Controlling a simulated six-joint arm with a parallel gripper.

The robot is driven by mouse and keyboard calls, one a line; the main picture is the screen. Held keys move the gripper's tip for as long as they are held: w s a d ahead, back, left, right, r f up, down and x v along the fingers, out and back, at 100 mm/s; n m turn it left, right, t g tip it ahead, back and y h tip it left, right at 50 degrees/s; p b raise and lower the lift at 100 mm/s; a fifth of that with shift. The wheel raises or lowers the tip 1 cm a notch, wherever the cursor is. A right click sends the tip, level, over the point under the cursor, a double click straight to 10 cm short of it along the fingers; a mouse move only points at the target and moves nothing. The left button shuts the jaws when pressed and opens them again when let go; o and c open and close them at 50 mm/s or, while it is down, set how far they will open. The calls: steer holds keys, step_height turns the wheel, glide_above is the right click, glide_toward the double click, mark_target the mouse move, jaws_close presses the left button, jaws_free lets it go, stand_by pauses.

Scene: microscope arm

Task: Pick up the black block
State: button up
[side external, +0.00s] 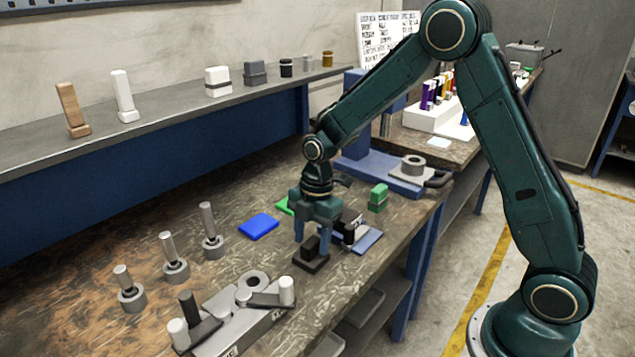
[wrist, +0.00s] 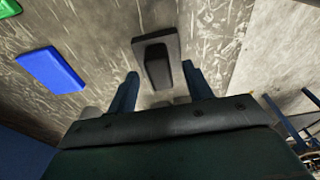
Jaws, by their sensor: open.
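The black block (side external: 311,246) stands on a dark flat base (side external: 315,266) on the workbench, near its front edge. In the wrist view the black block (wrist: 158,65) lies just ahead of the fingertips, roughly centred between them, with its base plate (wrist: 174,41) around it. My gripper (side external: 312,238) points down over the block, its fingers apart. I cannot tell whether a finger touches the block.
A blue plate (side external: 259,226) lies left of the gripper; a green plate (side external: 284,206) is partly hidden behind it. A black-and-white piece (side external: 349,231) on a grey-blue plate (side external: 368,240) stands close on the right. A green block (side external: 378,198) stands behind. Upright pegs (side external: 168,248) stand at left.

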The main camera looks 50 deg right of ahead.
steer(key=shift+a+f, duration=0.1)
steer(key=shift+f, duration=0.9)
steer(key=shift+c, duration=0.4)
steer(key=shift+r, duration=0.1)
jaws_close()
